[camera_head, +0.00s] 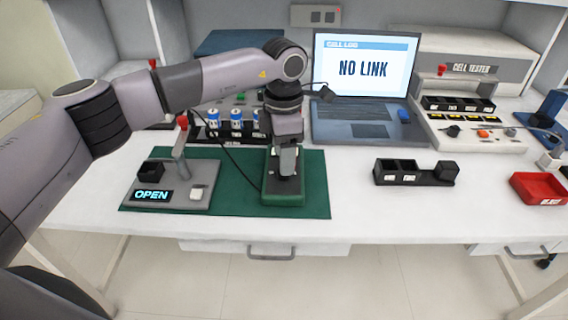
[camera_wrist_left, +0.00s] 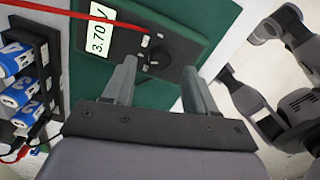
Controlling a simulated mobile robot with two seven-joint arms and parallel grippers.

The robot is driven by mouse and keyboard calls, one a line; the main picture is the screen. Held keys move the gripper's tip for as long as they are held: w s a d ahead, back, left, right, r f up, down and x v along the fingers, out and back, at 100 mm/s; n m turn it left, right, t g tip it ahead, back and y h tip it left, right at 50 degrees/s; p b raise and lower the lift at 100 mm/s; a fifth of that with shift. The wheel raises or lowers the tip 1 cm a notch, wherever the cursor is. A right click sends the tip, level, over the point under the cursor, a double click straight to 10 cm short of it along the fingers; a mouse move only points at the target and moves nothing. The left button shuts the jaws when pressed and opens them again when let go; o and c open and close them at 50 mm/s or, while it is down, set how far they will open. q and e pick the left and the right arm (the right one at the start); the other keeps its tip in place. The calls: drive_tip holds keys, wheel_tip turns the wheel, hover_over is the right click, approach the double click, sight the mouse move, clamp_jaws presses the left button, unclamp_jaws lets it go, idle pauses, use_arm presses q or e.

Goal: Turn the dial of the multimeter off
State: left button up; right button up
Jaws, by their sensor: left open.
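The multimeter (camera_head: 283,199) is a black-faced device in a green case on the green mat, below my left gripper. In the left wrist view the multimeter (camera_wrist_left: 185,47) has a lit display (camera_wrist_left: 100,30) reading 3.70 and a round black dial (camera_wrist_left: 160,56). My left gripper (camera_head: 287,172) points down over the multimeter. In the left wrist view its two fingers (camera_wrist_left: 158,78) are apart and empty, on either side of the dial's end of the face. I cannot tell whether they touch it. My right gripper does not show.
A fixture marked OPEN (camera_head: 152,196) stands left on the mat (camera_head: 232,180). A rack of blue-white cells (camera_head: 236,118) is behind. A laptop (camera_head: 362,72) reads NO LINK. A black tray (camera_head: 400,178) and red bin (camera_head: 540,190) are right. A red lead (camera_wrist_left: 70,14) crosses near the display.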

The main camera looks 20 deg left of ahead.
use_arm(q)
drive_tip(key=shift+f, duration=1.6)
drive_tip(key=c, duration=1.1)
drive_tip(key=shift+o, duration=0.2)
drive_tip(key=shift+n, duration=0.3)
drive_tip(key=shift+r+n, duration=0.1)
drive_tip(key=shift+n, duration=0.7)
drive_tip(key=n+p, duration=0.1)
drive_tip(key=n, duration=0.2)
drive_tip(key=shift+n, duration=1.8)
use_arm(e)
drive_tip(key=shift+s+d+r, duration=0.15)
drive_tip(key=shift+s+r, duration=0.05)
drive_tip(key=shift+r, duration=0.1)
use_arm(q)
drive_tip(key=shift+n+p, duration=0.3)
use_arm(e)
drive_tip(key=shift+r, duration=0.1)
